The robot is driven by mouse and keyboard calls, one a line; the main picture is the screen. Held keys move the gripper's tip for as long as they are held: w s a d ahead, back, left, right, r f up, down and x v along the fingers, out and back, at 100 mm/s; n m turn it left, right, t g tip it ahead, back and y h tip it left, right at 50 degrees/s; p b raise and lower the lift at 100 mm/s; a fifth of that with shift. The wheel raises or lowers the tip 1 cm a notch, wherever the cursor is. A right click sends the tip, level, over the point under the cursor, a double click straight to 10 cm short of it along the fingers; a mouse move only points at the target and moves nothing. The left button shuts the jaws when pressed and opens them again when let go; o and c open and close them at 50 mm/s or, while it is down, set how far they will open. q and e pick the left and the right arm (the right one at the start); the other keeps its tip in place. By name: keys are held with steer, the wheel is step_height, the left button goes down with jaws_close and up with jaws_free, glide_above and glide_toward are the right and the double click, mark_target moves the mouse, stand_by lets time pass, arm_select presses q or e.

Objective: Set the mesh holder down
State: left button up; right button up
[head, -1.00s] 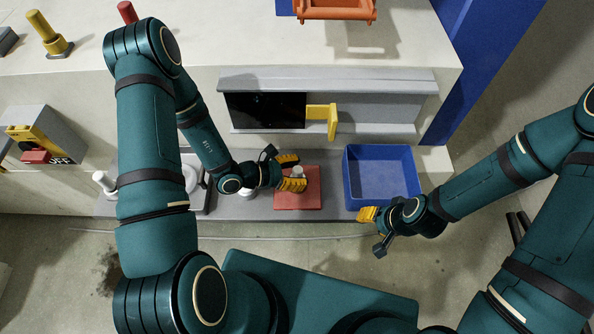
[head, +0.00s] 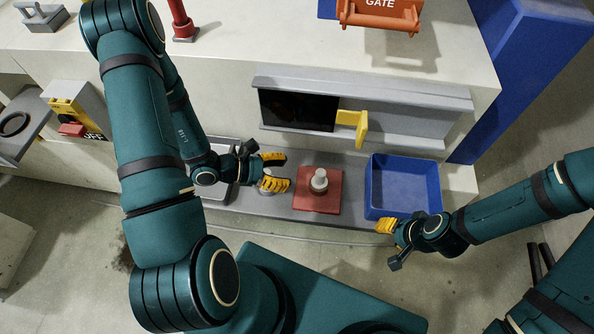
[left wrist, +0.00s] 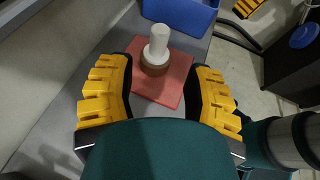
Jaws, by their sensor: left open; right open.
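The mesh holder (head: 319,180), a white knob on a round brown base, stands upright on a red square mat (head: 306,202). In the left wrist view the holder (left wrist: 158,47) stands on the mat (left wrist: 171,91), ahead of my open fingers. My left gripper (head: 281,172) is open and empty, just left of the mat and apart from the holder. It also shows in the left wrist view (left wrist: 163,72). My right gripper (head: 385,227) is in front of the blue bin, away from the holder; its fingers are small in the head view.
A blue open bin (head: 432,187) stands right of the mat on the grey shelf (head: 285,209). Behind is a grey rail with a dark panel (head: 298,110) and a yellow handle (head: 352,123). A whitish tray (head: 222,188) lies partly under my left arm.

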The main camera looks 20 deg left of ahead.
mark_target(320, 181)
arm_select(q)
steer(key=s+d+f+m+g+y, duration=0.2)
steer(key=s+d+m+g, duration=0.1)
steer(key=s+m+g, duration=0.25)
steer(key=s+d+f+m+g+y, duration=0.1)
steer(key=s+d+f+m+g, duration=0.25)
steer(key=s+m+g, duration=0.2)
steer(key=w+d+m+t+y, duration=0.1)
steer(key=w+m, duration=0.1)
steer(key=m, duration=0.2)
steer(key=w+d+m+t+y, duration=0.1)
steer(key=w+m+t+y, duration=0.1)
steer(key=w+m, duration=0.1)
steer(key=w+d+m+t+y, duration=0.1)
steer(key=w+d+m+t, duration=0.1)
steer(key=w+m, duration=0.1)
steer(key=shift+w+m, duration=0.2)
steer(key=shift+m, duration=0.6)
steer(key=shift+w+d+r+t, duration=0.1)
steer(key=shift+w+d+t, duration=0.1)
steer(key=shift+w+t, duration=0.1)
steer(key=shift+s, duration=0.1)
steer(key=shift+s, duration=0.1)
